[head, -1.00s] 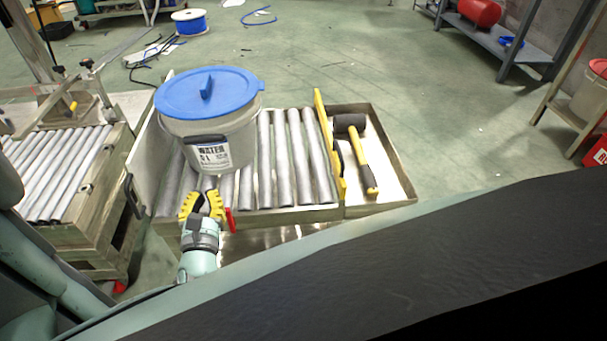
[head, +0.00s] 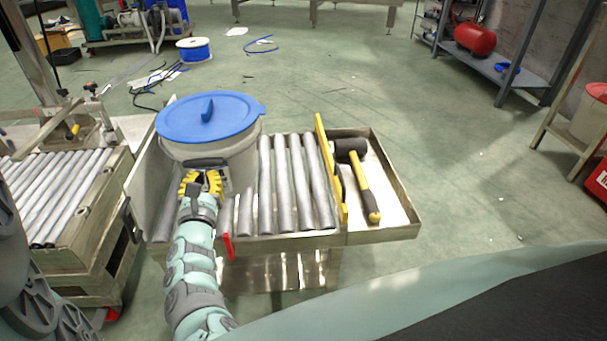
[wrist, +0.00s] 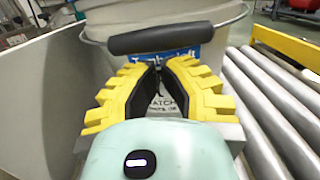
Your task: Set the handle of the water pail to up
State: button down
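The water pail (head: 240,155) is white with a blue lid (head: 225,118) and stands upright on the rollers. Its black handle grip (head: 206,163) hangs down at the pail's near side; it also shows as a dark bar in the wrist view (wrist: 160,38). My gripper (head: 201,176) has yellow ribbed fingers with black inner pads. In the wrist view the fingers (wrist: 162,66) are apart, with a gap between the tips just below the grip, and nothing is held. I cannot tell whether the tips touch the grip. The pail's label is mostly hidden behind the fingers.
A metal side plate (head: 150,190) stands close left of the pail. Bare rollers (head: 290,185) lie to the right, then a yellow rail (head: 330,165) and a tray (head: 400,220) with a black-and-yellow mallet (head: 362,185). A red lever (head: 228,246) sticks out at the near edge.

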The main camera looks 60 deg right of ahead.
jog(key=shift+s+r, duration=0.1)
jog(key=shift+a+r+g+p, duration=0.1)
jog(key=shift+r+g+p, duration=0.25)
jog(key=shift+p, duration=0.9)
